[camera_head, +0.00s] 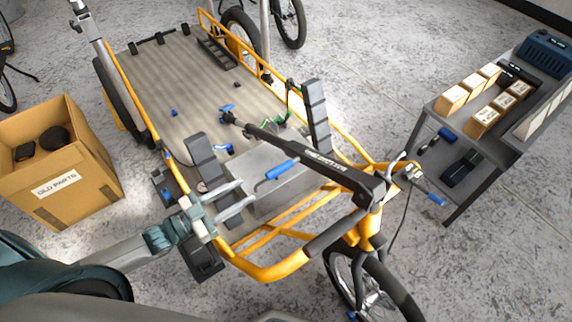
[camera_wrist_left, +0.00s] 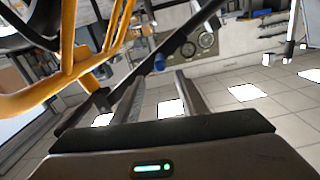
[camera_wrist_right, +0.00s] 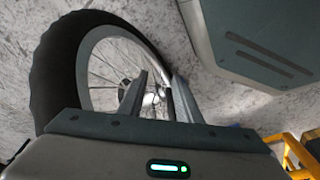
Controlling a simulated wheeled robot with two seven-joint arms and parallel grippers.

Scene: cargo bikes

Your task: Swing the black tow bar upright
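The black tow bar (camera_head: 305,155), with white lettering, slants across the front of the orange cargo bike (camera_head: 280,268). Its thick end is by the handlebar, and its thin end with a blue knob (camera_head: 227,108) reaches over the cargo deck. My left gripper (camera_head: 247,193) is open and empty, beside and below the bar in the picture, near a blue-gripped lever (camera_head: 275,170). In the left wrist view a dark bar (camera_wrist_left: 181,36), probably the tow bar, crosses beyond the open fingers (camera_wrist_left: 160,70). My right gripper (camera_wrist_right: 159,76) is open and empty, facing a bike wheel (camera_wrist_right: 60,60).
A cardboard box of old parts (camera_head: 95,185) stands at the left. A grey shelf cart (camera_head: 490,140) with small boxes stands at the right. A grey case (camera_head: 268,186) and black upright pads (camera_head: 316,115) crowd the deck's front.

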